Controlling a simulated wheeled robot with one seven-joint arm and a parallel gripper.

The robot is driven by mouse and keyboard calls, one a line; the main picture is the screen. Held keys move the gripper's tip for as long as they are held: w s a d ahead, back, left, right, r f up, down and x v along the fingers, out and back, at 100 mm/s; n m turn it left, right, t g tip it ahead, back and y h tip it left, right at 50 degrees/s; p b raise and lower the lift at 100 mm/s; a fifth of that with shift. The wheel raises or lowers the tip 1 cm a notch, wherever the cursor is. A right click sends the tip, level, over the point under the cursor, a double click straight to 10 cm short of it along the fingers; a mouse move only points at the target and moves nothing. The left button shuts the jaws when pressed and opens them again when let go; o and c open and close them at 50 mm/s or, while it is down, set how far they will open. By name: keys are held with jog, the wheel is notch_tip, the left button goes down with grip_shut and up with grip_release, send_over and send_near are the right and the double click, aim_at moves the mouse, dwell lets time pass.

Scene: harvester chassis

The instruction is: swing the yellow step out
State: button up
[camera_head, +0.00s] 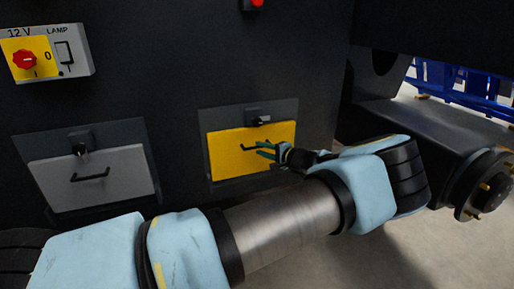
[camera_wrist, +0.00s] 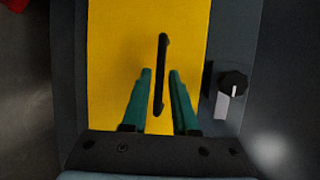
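The yellow step (camera_head: 226,160) is a flat yellow panel set in a dark grey frame on the black chassis wall, and it looks closed. A black bar handle (camera_wrist: 162,50) is on its face; in the head view the handle is partly hidden by the fingers. My gripper (camera_head: 265,150) is at the right part of the panel, in front of the handle. In the wrist view, my green fingers (camera_wrist: 160,73) are apart, one on each side of the handle, with gaps visible. A black knob latch (camera_wrist: 233,84) with a pale pointer sits on the frame beside the panel.
A grey panel (camera_head: 115,188) with its own handle and latch is to the left. A 12 V lamp switch box (camera_head: 46,52) with a red knob is at upper left. A wheel hub (camera_head: 486,188) with studs is at right. Floor is open below.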

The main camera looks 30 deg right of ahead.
jog(key=shift+x, duration=1.45)
jog(key=shift+c, duration=0.2)
grip_shut()
